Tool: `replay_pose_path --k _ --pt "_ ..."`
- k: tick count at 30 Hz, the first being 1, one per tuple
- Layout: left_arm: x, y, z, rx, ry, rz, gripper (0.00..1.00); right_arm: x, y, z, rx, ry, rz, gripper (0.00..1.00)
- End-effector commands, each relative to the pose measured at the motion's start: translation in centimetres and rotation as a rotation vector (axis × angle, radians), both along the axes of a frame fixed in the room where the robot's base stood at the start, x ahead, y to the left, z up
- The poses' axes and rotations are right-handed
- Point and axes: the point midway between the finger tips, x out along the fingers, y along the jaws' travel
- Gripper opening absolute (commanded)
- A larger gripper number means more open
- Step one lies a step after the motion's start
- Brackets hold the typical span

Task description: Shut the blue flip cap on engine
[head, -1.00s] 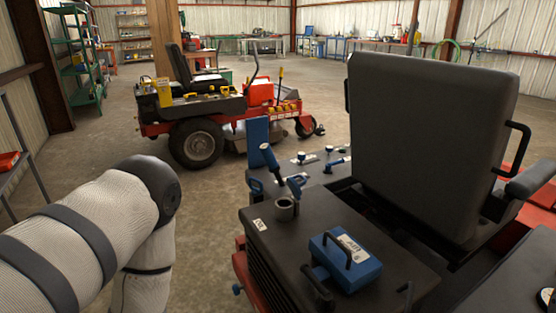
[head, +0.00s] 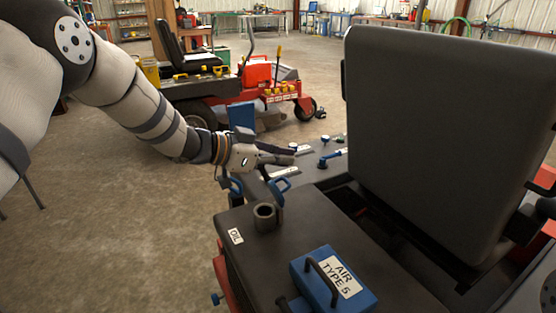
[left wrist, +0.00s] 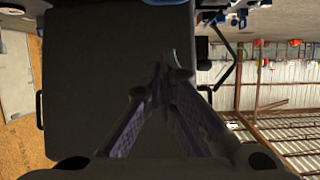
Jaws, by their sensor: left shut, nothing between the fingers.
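A blue flip cap (head: 278,193) stands open, tilted up at the back edge of a dark round filler neck (head: 265,214) on the black engine cover (head: 275,246). The neck's mouth is uncovered, beside a white "OIL" label (head: 235,236). My left gripper (head: 288,156) is shut and empty, reaching in from the left just beyond and above the cap. A gap to the cap is hard to judge. The left wrist view shows the fingertips (left wrist: 165,75) together before a dark panel, probably the seat back; the cap is not clearly visible there. My right gripper is not in view.
A blue box marked "AIR TYPE 5" (head: 336,281) with a black handle sits on the cover in front. The large black seat back (head: 440,140) stands to the right. Blue-handled levers (head: 332,158) lie beyond the gripper. A red mower (head: 275,90) stands behind; open floor lies left.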

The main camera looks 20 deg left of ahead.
Motion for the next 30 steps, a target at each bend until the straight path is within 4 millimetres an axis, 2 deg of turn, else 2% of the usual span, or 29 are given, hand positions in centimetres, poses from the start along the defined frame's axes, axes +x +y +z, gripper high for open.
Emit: replay_pose_path --k 1,7,10,15,30 --pt "0.7 -0.8 -1.1 0.002 0.007 -0.001 0.0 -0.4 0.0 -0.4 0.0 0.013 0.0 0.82" --pt "3.4 -3.7 -2.8 0.001 0.007 0.0 0.0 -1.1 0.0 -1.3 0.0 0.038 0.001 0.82" --pt "2.3 -2.3 -2.7 -0.003 0.003 0.006 0.0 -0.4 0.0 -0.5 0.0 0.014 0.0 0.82" --pt "1.2 -1.2 -3.6 -0.002 0.0 0.003 0.0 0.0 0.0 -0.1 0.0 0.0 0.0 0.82" --pt "1.1 -0.9 -4.2 -0.014 -0.008 0.002 0.0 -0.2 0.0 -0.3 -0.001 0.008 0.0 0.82"
